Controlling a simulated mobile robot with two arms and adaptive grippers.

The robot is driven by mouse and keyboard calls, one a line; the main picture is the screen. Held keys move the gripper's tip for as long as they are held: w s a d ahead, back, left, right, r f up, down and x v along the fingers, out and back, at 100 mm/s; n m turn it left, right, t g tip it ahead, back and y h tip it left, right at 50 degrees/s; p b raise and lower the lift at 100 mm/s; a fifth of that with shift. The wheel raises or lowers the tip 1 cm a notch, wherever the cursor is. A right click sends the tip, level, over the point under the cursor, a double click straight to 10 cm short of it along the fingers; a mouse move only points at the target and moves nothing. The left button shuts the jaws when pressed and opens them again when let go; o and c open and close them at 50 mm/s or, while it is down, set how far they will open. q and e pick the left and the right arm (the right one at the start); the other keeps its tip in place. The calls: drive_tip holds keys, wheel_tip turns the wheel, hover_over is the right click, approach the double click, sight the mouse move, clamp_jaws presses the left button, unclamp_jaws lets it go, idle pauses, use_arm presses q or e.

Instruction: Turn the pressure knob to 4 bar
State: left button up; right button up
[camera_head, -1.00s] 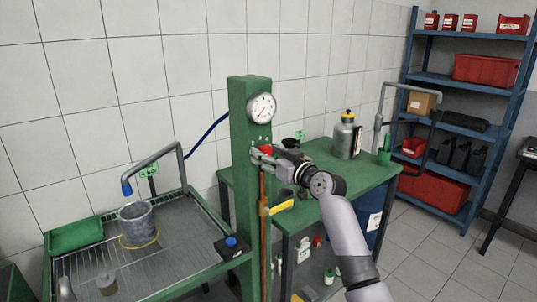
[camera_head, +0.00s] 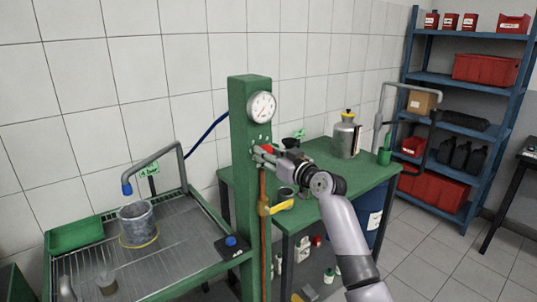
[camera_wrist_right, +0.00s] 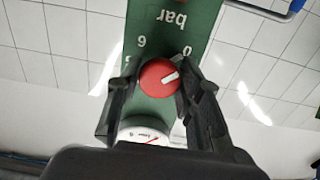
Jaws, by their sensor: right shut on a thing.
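The red pressure knob (camera_wrist_right: 158,77) sits on the green post (camera_head: 250,118), and in the head view it shows just above my gripper (camera_head: 267,149). My right gripper (camera_wrist_right: 160,92) is shut on the knob, with a dark finger on each side of it. The knob's white pointer mark points to the right and slightly up in the wrist view. Upside-down print there shows "bar", "0" and "6"; the other marks are hidden or unclear. The round white gauge (camera_head: 261,107) is above the knob on the post; its reading is too small to tell. My left gripper is not in view.
A wash tray (camera_head: 190,250) with a grey bucket (camera_head: 137,224) stands left of the post. A yellow lever (camera_head: 277,208) is below my gripper. The green workbench (camera_head: 370,181) stands right.

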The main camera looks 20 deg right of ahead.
drive_tip(key=shift+m, duration=0.3)
drive_tip(key=shift+r+m+p, duration=0.15)
drive_tip(key=shift+m+p, duration=8.6)
drive_tip(key=shift+m, duration=8.65)
